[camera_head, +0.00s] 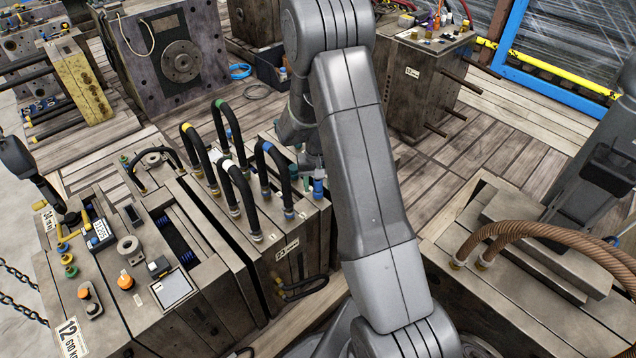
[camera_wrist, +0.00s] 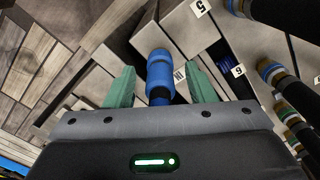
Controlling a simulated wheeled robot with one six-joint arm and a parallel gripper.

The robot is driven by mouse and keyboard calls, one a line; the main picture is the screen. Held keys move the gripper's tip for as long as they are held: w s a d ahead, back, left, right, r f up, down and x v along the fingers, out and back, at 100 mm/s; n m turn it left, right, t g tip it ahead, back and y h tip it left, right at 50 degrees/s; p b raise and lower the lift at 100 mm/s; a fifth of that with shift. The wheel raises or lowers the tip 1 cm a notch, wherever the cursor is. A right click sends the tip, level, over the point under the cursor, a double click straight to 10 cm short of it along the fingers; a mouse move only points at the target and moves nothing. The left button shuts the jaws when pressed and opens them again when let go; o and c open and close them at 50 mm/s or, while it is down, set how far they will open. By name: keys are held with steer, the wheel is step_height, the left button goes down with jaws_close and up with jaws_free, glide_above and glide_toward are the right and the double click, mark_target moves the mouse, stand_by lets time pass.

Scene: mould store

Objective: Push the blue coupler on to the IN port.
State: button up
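The blue coupler (camera_wrist: 159,66) is in the middle of the wrist view, between the two green fingers of my gripper (camera_wrist: 162,88). A gap shows on each side of it, so the fingers are open around it and not touching it. In the head view the blue coupler (camera_head: 318,188) shows beside my arm, at the right end of the hosed mould block. My gripper is mostly hidden behind my arm there. A small white label (camera_wrist: 180,74), seemingly reading IN upside down, lies just beyond the coupler. The IN port itself is not clearly visible, and I cannot tell whether the coupler touches it.
Several black hoses with coloured bands (camera_head: 238,185) arch over the mould block (camera_head: 290,255) left of my arm. Hose ends (camera_wrist: 275,75) stand close on the right in the wrist view. A mould with thick brown hoses (camera_head: 530,300) stands at right. Plank floor (camera_head: 500,150) lies open behind.

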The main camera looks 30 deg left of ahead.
step_height(320, 180, up, 14)
steer(key=p, duration=0.1)
stand_by(0.5)
steer(key=shift+f, duration=0.2)
step_height(320, 180, down, 14)
steer(key=shift+r+b, duration=0.15)
steer(key=shift+b, duration=0.35)
steer(key=shift+r, duration=0.15)
